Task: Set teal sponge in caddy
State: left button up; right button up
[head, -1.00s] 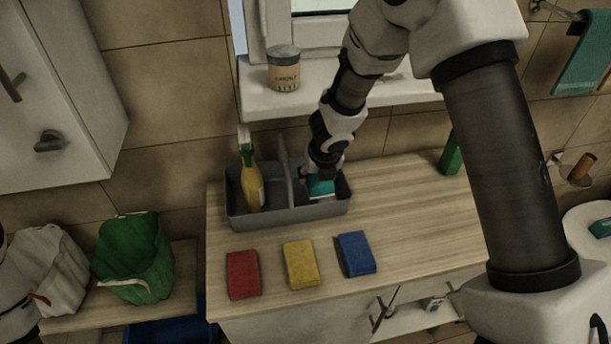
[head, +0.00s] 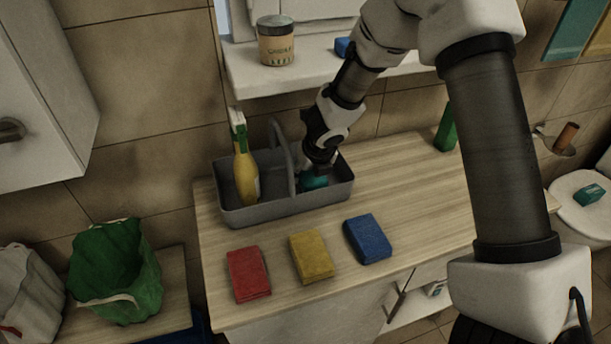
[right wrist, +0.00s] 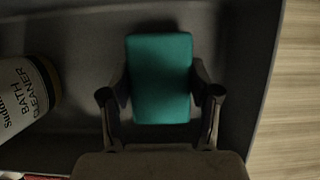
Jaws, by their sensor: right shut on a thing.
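The teal sponge (head: 314,182) is inside the right compartment of the grey caddy (head: 290,205) on the wooden counter. My right gripper (head: 317,172) reaches down into that compartment and is shut on the sponge. In the right wrist view the teal sponge (right wrist: 160,78) sits between the two fingers (right wrist: 160,95), with the caddy's grey floor around it. Whether the sponge touches the floor I cannot tell. My left gripper is not in view.
A yellow spray bottle (head: 245,170) stands in the caddy's left compartment, beside the handle (head: 283,150). Red (head: 248,273), yellow (head: 311,256) and blue (head: 367,238) sponges lie in front. A green object (head: 446,130) stands at the back right.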

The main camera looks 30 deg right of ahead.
aim_at(318, 180)
jog(key=shift+s+d, duration=0.2)
jog(key=shift+s, duration=0.05)
jog(key=shift+s+d+f, duration=0.1)
jog(key=shift+s+d, duration=0.05)
jog(key=o, duration=0.8)
jog(key=shift+o, duration=0.5)
jog(key=shift+w+a, duration=0.2)
jog(key=shift+w, duration=0.05)
jog(key=shift+s+d+r, duration=0.1)
jog(key=shift+s+r, duration=0.05)
jog(key=shift+r, duration=0.25)
jog(key=p+v, duration=0.2)
jog(key=v, duration=0.4)
jog(key=shift+s+r+p, duration=0.1)
jog(key=shift+r+p, duration=0.1)
jog(key=shift+p, duration=0.2)
jog(key=shift+s+r, duration=0.3)
jog(key=shift+r, duration=0.05)
